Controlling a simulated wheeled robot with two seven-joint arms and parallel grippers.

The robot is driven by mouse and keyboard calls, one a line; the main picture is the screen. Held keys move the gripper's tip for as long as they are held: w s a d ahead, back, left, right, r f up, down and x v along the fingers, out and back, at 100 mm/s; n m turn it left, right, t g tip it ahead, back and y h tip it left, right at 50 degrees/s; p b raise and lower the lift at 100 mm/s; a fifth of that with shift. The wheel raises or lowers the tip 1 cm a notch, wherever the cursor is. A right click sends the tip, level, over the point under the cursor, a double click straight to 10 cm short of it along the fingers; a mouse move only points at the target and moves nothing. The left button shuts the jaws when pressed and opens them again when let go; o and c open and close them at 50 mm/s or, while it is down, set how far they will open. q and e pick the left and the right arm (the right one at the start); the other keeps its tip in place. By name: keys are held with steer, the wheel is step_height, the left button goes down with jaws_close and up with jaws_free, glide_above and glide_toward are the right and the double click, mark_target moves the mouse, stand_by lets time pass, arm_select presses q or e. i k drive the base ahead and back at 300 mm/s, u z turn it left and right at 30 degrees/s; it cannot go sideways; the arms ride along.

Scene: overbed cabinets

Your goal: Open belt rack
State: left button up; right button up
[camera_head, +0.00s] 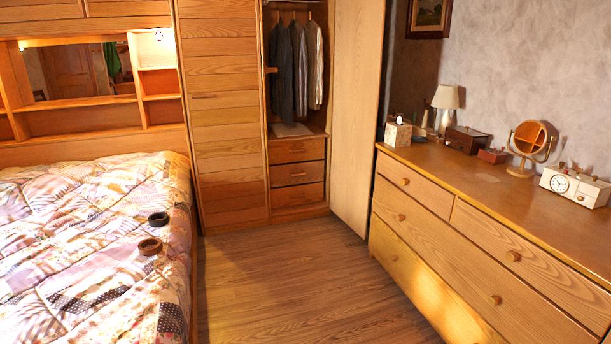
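The wardrobe (299,222) stands at the back, with its right door (357,110) swung open and its left slatted door (224,120) shut. Several dark and grey garments (302,70) hang inside from a rail. A small wooden piece (270,69) juts out at the left inner side of the opening; I cannot tell whether it is the belt rack. Neither of my grippers is in view.
The bed (80,245) fills the left side. A long dresser (475,240) stands along the right wall, with a lamp, tissue box, mirror and clock radio on it. The wooden floor (285,280) between them is clear up to the wardrobe drawers (297,173).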

mark_target(269, 70)
steer(key=i, duration=4.95)
steer(key=z, duration=0.4)
